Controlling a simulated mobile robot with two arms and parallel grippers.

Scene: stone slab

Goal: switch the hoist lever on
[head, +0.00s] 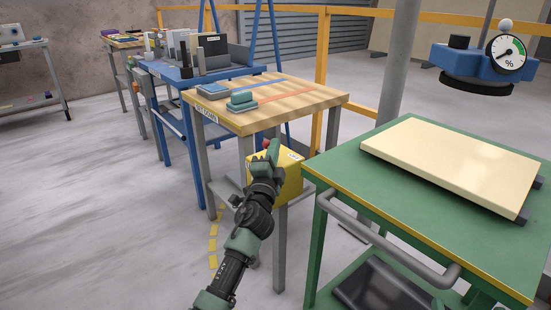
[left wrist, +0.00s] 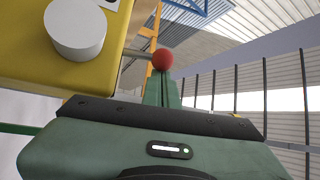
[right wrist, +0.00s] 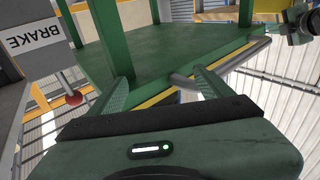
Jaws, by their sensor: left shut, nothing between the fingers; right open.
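The hoist lever shows in the left wrist view as a red ball knob (left wrist: 162,60) on a thin grey rod from the side of a yellow box (left wrist: 35,45). In the head view the yellow box (head: 290,178) hangs by the wooden-topped table, partly behind my left gripper (head: 272,150). My left gripper (left wrist: 162,78) is shut and empty, its fingertips right at the knob; I cannot tell whether they touch. My right gripper (right wrist: 162,76) is open and empty, near a green table frame.
A pale stone slab (head: 450,165) lies on the green table (head: 345,170), with a grey rail along its edge. A blue lifter with a gauge (head: 507,52) hangs above. The wooden table (head: 300,95) holds small blocks. A BRAKE sign (right wrist: 35,42) and another red knob (right wrist: 74,98) show in the right wrist view.

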